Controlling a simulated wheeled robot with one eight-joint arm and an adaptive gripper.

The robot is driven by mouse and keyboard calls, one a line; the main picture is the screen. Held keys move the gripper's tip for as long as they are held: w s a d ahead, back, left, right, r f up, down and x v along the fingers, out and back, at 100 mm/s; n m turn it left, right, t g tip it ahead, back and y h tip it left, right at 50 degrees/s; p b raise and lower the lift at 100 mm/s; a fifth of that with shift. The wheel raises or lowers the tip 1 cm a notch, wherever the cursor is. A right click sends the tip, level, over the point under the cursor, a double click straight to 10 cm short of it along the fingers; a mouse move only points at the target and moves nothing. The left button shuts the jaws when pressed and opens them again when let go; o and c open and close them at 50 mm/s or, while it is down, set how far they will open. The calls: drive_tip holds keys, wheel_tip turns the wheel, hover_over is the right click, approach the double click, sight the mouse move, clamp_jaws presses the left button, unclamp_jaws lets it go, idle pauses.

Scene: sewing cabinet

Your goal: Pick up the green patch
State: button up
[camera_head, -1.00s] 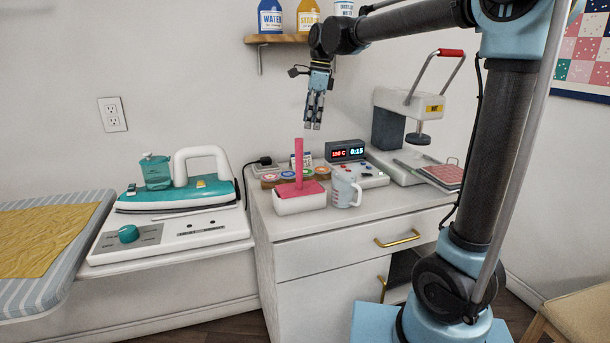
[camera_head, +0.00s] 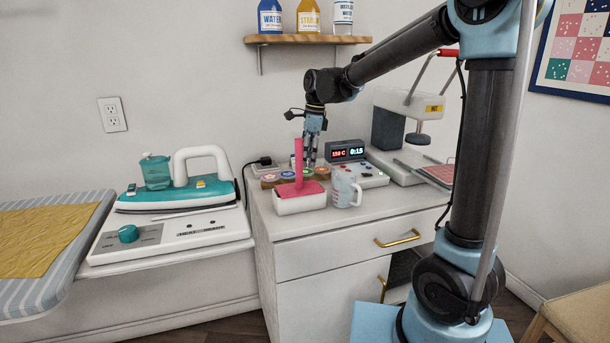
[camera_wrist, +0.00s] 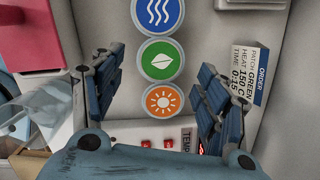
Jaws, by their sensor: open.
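The green patch (camera_wrist: 160,60) is a round green disc with a white leaf, in the upper middle of the wrist view. It lies in a row between a blue wave patch (camera_wrist: 157,12) and an orange sun patch (camera_wrist: 163,100). My gripper (camera_wrist: 160,85) is open, its fingers apart on either side of the row, with nothing between them held. In the head view my gripper (camera_head: 310,162) points down just above the row of patches at the back of the cabinet top. The green patch shows small there (camera_head: 307,172), partly behind the fingers.
A white box with a pink upright piece (camera_head: 300,195) stands in front of the patches, with a measuring cup (camera_head: 345,188) beside it. The timer unit (camera_head: 347,151) and heat press (camera_head: 400,135) are to the right. An order card (camera_wrist: 243,78) stands close to the fingers.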

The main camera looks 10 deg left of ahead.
sight(305, 172)
drive_tip(key=shift+a+f, duration=0.2)
drive_tip(key=shift+f, duration=1.4)
drive_tip(key=shift+f, duration=0.25)
drive_tip(key=shift+c, duration=0.6)
drive_tip(key=c, duration=0.6)
